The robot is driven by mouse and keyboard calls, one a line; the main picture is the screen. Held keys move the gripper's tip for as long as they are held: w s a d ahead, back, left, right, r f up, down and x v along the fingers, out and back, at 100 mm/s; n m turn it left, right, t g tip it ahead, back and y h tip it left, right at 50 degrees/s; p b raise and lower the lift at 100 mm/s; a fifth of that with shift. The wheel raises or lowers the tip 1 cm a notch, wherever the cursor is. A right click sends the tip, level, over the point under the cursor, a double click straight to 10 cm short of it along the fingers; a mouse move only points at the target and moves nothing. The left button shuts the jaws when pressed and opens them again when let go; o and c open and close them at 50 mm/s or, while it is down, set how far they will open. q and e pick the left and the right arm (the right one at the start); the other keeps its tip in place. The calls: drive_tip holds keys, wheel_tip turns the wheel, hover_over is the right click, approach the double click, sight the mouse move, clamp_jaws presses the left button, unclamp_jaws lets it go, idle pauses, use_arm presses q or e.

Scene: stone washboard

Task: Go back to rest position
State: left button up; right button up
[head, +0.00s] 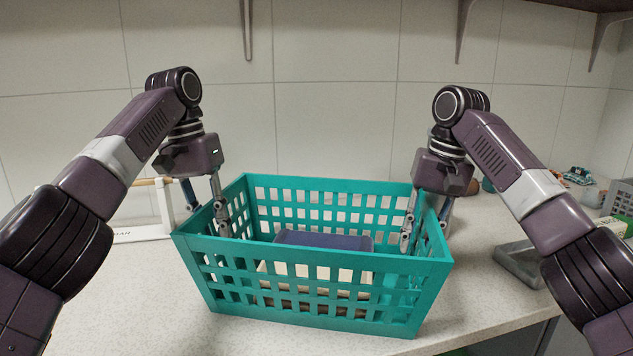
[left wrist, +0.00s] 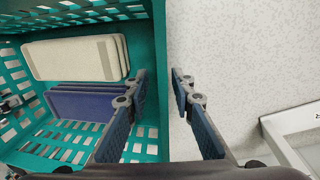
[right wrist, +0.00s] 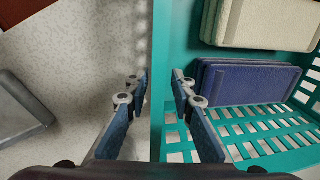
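A teal slatted basket (head: 312,266) stands on the counter. My left gripper (head: 207,205) is at its left wall, one finger inside and one outside. In the left wrist view its fingers (left wrist: 159,86) are apart, with the wall between them and a gap showing. My right gripper (head: 425,222) straddles the right wall the same way. In the right wrist view its fingers (right wrist: 159,88) are also apart, with the rim between them. Inside the basket lie dark blue blocks (left wrist: 84,103) and cream blocks (left wrist: 73,59), the cream ones partly hidden by slats in the head view.
A grey tray (head: 518,263) lies right of the basket, near my right arm. A white stand (head: 165,207) with a wooden bar is behind left. Small items (head: 578,177) are at the far right. A tiled wall (head: 335,120) closes the back. Counter in front is clear.

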use_arm(q)
drive_tip(key=shift+w+f, duration=0.1)
drive_tip(key=shift+f, duration=0.05)
use_arm(e)
drive_tip(key=shift+w+f, duration=0.1)
use_arm(q)
drive_tip(key=shift+f, duration=0.1)
use_arm(e)
drive_tip(key=shift+f, duration=0.15)
